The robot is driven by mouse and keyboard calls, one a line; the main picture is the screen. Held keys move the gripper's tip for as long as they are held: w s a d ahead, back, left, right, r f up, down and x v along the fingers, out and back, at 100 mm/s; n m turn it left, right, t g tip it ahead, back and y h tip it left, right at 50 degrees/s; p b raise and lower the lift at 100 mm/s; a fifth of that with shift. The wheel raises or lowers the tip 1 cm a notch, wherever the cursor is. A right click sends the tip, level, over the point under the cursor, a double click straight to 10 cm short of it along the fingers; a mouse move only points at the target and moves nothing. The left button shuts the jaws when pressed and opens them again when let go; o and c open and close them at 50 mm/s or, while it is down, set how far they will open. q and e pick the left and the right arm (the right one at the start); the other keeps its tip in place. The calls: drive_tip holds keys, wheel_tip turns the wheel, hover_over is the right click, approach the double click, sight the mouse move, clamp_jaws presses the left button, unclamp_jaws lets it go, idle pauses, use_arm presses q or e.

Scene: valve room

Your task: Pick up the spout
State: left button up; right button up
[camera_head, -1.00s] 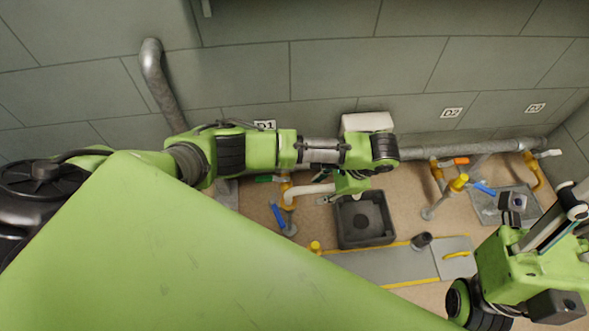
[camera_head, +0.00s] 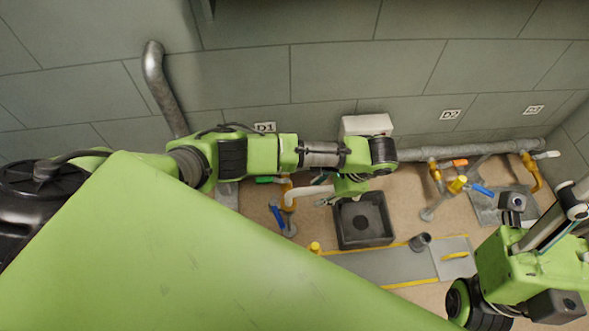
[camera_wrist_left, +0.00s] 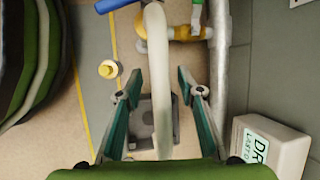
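The spout is a pale, curved pipe (camera_wrist_left: 157,50) that runs down the middle of the left wrist view. In the head view it shows as a short white pipe (camera_head: 310,190) beside the yellow fitting. My left gripper (camera_wrist_left: 159,76) is open, with one teal finger on each side of the spout. A gap shows between the spout and each finger. In the head view my left gripper (camera_head: 322,190) is partly hidden by its own wrist. My right arm shows at lower right in the head view, but its fingers cannot be made out.
A dark square bin (camera_head: 345,240) stands on the floor below my left wrist. A white labelled box (camera_wrist_left: 268,150) is close by the wall. Blue-handled valves (camera_head: 277,217) and a grey wall pipe (camera_head: 450,152) are near. A yellow-edged floor plate (camera_head: 385,268) lies in front.

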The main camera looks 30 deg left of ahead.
use_arm(q)
clamp_jaws()
